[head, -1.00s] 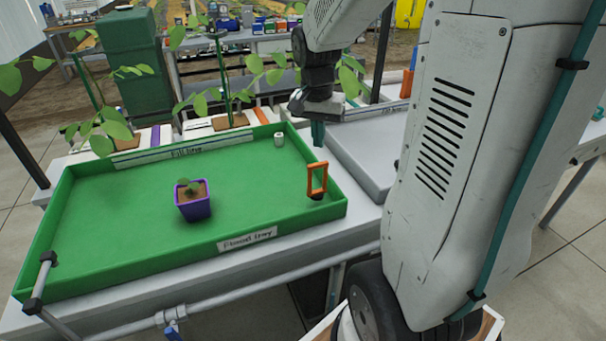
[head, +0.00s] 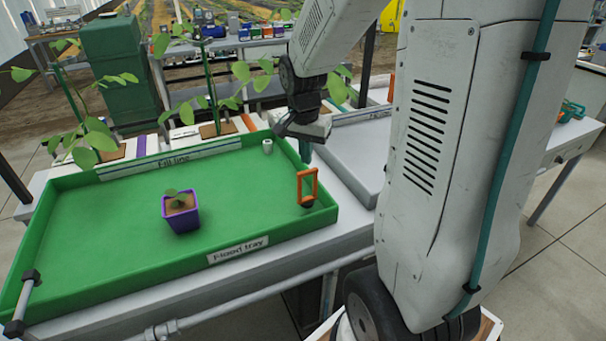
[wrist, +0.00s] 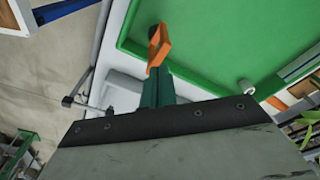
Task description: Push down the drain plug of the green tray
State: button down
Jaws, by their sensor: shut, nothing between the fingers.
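The green tray (head: 110,215) lies on a light bench. Its drain plug (head: 307,188), an orange upright loop handle on a dark base, stands in the tray's front right corner. The plug also shows in the wrist view (wrist: 158,46), just past my fingertips. My gripper (head: 305,158) has teal fingers that are shut and empty, pointing down close above and behind the handle's top. The fingers (wrist: 157,82) line up with the orange handle in the wrist view; I cannot tell whether they touch it. The plug's seat is hidden.
A purple pot with a seedling (head: 181,213) stands mid-tray. A small white cylinder (head: 267,147) is at the tray's back right. A grey tray (head: 350,155) lies to the right. Tall leafy plants (head: 208,110) stand behind. The green tray's floor is otherwise mostly clear.

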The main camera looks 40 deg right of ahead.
jog(key=shift+d+f, duration=0.1)
jog(key=shift+f, duration=1.15)
